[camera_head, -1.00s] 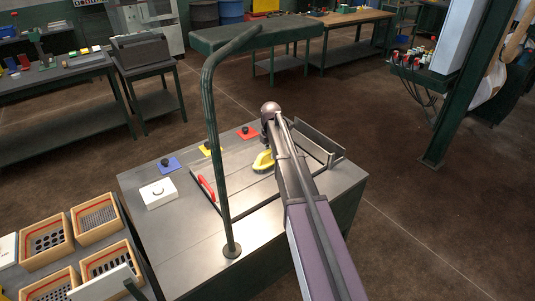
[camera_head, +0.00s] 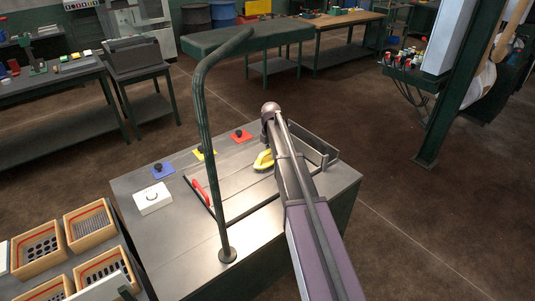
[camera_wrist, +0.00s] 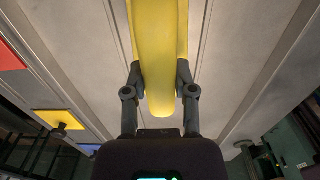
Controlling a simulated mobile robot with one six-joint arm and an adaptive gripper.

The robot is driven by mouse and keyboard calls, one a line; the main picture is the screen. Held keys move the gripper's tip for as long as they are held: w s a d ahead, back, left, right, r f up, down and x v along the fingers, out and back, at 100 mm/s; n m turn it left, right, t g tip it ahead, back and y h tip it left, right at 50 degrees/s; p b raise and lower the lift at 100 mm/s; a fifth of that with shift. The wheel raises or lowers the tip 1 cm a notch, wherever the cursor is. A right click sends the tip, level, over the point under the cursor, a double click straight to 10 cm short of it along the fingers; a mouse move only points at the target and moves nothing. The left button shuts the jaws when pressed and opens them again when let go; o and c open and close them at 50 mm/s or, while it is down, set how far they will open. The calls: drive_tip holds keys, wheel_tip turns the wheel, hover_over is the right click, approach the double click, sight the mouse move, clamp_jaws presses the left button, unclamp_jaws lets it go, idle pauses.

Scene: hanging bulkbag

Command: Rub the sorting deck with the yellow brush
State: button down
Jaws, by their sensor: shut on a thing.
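The yellow brush (camera_head: 263,160) is over the sorting deck (camera_head: 243,186), a grey metal surface with low rims, partly behind my arm in the head view. In the wrist view my gripper (camera_wrist: 160,82) is shut on the yellow brush (camera_wrist: 160,45), with one finger on each side of its handle. The pale, grooved deck (camera_wrist: 98,50) fills the ground behind it. The brush's underside is hidden, so I cannot tell whether it touches the deck. My gripper is hidden behind my arm in the head view.
A dark green bent post (camera_head: 208,130) rises at the deck's near left. A red handle (camera_head: 200,192) is on the left rim. Blue (camera_head: 162,170), yellow (camera_head: 199,154) and red (camera_head: 241,136) pads line the far left side. A white block (camera_head: 153,199) and wooden bins (camera_head: 38,250) are left.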

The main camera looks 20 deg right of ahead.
drive_tip(key=shift+d, duration=0.1)
idle(0.3)
drive_tip(key=shift+r+p, duration=3.05)
drive_tip(key=shift+r+p, duration=1.5)
